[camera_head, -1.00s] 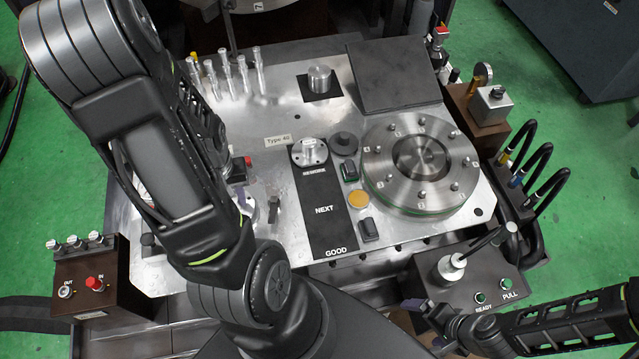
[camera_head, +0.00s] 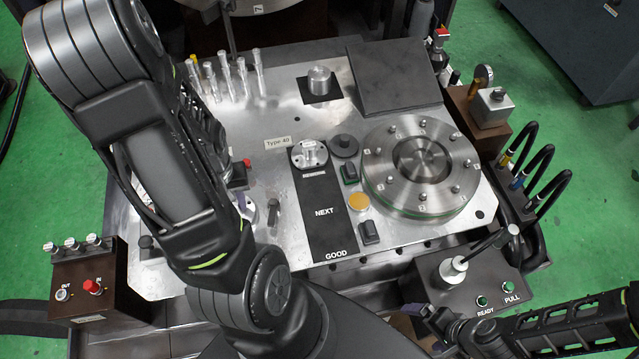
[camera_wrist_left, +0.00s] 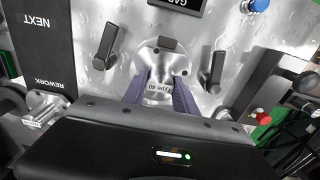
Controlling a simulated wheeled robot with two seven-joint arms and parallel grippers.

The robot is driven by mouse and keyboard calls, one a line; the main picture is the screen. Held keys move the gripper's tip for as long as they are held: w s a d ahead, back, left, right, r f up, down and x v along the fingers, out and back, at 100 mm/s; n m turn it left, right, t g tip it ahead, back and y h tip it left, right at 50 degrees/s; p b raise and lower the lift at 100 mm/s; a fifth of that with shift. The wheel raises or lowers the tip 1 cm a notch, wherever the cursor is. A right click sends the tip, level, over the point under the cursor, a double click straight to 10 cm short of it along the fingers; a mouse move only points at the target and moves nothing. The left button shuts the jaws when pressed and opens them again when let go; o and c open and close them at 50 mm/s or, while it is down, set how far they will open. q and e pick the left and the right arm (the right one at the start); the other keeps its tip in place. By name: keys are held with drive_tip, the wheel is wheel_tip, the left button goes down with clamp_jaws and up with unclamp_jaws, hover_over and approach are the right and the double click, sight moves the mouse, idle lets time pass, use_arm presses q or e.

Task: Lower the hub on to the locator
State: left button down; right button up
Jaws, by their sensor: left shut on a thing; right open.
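In the left wrist view my left gripper (camera_wrist_left: 160,97) is shut on the hub (camera_wrist_left: 158,80), a silver round part with a "Type 40" label between two purple fingers. A round silver flange shows around and beyond the fingertips. The locator is not clearly visible, and I cannot tell whether the hub touches it. In the head view my left arm hides most of this spot; one purple fingertip and a silver edge (camera_head: 248,210) show beside the arm. My right gripper (camera_head: 428,318) is open and empty by the READY/PULL box.
Dark clamp handles (camera_wrist_left: 106,45) (camera_wrist_left: 212,68) stand on both sides of the hub. A similar flanged part (camera_head: 310,154) sits atop the black NEXT/GOOD strip (camera_head: 325,215). A large bolted disc (camera_head: 405,195) stands to its right. Several pins (camera_head: 240,78) stand at the back left.

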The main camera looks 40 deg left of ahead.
use_arm(q)
drive_tip(key=shift+f, duration=0.35)
idle(0.6)
drive_tip(key=c, duration=0.9)
unclamp_jaws()
wheel_tip(320, 180, up, 7)
drive_tip(key=shift+r+p, duration=0.1)
drive_tip(key=shift+p, duration=0.9)
drive_tip(key=shift+r, duration=0.3)
